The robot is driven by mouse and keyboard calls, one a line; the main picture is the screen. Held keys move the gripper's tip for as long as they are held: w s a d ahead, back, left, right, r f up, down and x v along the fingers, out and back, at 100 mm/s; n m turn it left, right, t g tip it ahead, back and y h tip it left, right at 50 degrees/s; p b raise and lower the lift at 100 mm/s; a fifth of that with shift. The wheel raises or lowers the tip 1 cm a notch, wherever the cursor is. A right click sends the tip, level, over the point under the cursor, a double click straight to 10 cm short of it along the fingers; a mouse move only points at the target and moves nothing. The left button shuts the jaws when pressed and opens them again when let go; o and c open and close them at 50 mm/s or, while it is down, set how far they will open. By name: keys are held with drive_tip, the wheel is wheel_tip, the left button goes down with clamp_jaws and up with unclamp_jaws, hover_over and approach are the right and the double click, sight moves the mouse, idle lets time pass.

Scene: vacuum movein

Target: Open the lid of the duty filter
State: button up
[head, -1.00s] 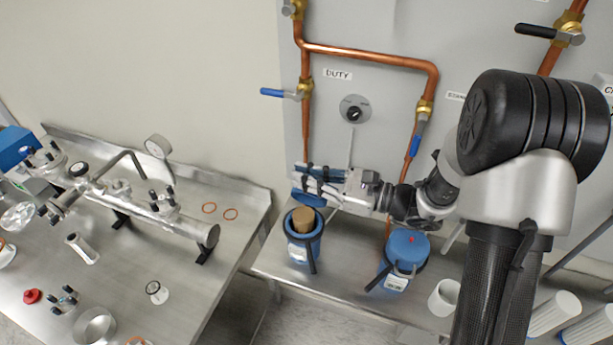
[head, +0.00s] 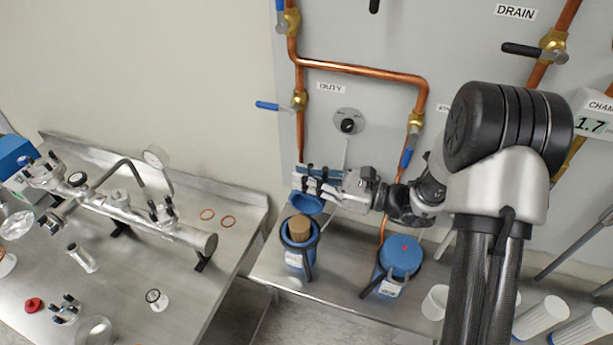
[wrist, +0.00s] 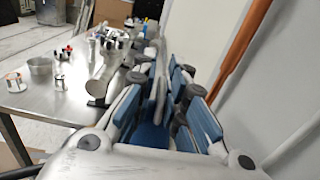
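The duty filter (head: 295,260) is the left blue housing on the bench below the DUTY label. Its top is open, and a tan cartridge (head: 299,227) shows inside the rim. Its blue lid (head: 309,204) stands raised and tilted behind the opening, just under my gripper (head: 305,180). The gripper is above and behind the housing, pointing left, with its blue-padded fingers spread. In the wrist view the finger pads (wrist: 165,110) stand apart, with blue surfaces between them; whether they touch the lid is unclear.
A second blue filter (head: 401,256) with its lid closed stands to the right. Copper pipe (head: 365,64), a blue-handled valve (head: 298,101) and a round selector (head: 348,123) are on the wall panel. A steel table (head: 130,285) with vacuum parts is at left, beyond a gap.

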drive_tip(key=shift+o, duration=1.2)
drive_tip(key=shift+d, duration=0.15)
drive_tip(key=shift+d, duration=0.3)
drive_tip(key=v, duration=1.1)
drive_tip(key=shift+s+r, duration=0.1)
drive_tip(key=shift+c, duration=0.2)
